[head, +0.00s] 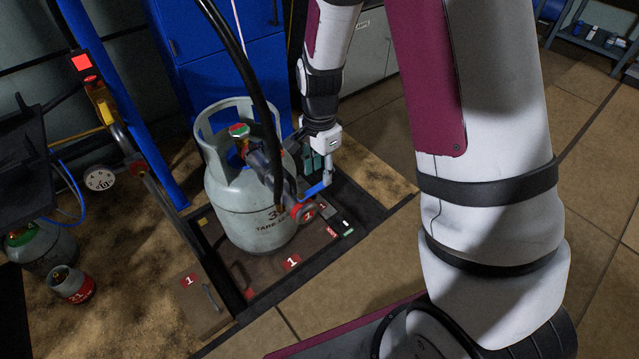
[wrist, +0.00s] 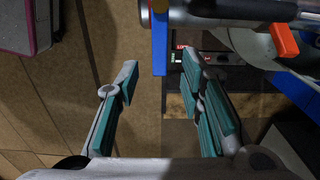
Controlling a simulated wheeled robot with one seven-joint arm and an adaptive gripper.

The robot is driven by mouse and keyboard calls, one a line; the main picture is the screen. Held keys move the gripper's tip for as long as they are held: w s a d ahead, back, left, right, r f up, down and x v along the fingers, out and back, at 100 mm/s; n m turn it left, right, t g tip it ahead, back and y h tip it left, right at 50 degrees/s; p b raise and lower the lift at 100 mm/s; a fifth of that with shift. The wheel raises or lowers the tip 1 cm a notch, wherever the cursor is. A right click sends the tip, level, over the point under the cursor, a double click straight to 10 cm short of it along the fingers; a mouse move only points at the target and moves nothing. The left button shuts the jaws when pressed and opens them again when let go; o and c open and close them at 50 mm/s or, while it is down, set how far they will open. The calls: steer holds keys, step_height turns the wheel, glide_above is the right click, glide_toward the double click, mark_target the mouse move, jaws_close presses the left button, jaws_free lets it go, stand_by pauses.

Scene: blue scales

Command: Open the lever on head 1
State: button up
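A grey gas cylinder (head: 235,205) stands upright on the scale platform marked 1 (head: 262,272). The filling head (head: 268,172) is at the cylinder's valve, with a black hose running up from it. A blue lever (head: 317,188) sticks out at the right of the head; it also shows in the wrist view (wrist: 160,42), hanging from a grey bar. My gripper (head: 320,165) is just above the blue lever. In the wrist view my gripper (wrist: 160,70) is open, with teal pads apart. The lever lies across the gap near the fingertips; whether it is between them is unclear.
An orange-tipped part (wrist: 284,39) lies to the right in the wrist view. Blue cabinets (head: 232,70) stand behind the cylinder. A small red and grey cylinder (head: 72,285) and a gauge (head: 100,179) are at the left.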

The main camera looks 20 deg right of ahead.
mark_target(320, 185)
steer(key=shift+f+b, duration=0.55)
steer(key=shift+f, duration=1.35)
steer(key=shift+c, duration=0.6)
jaws_close()
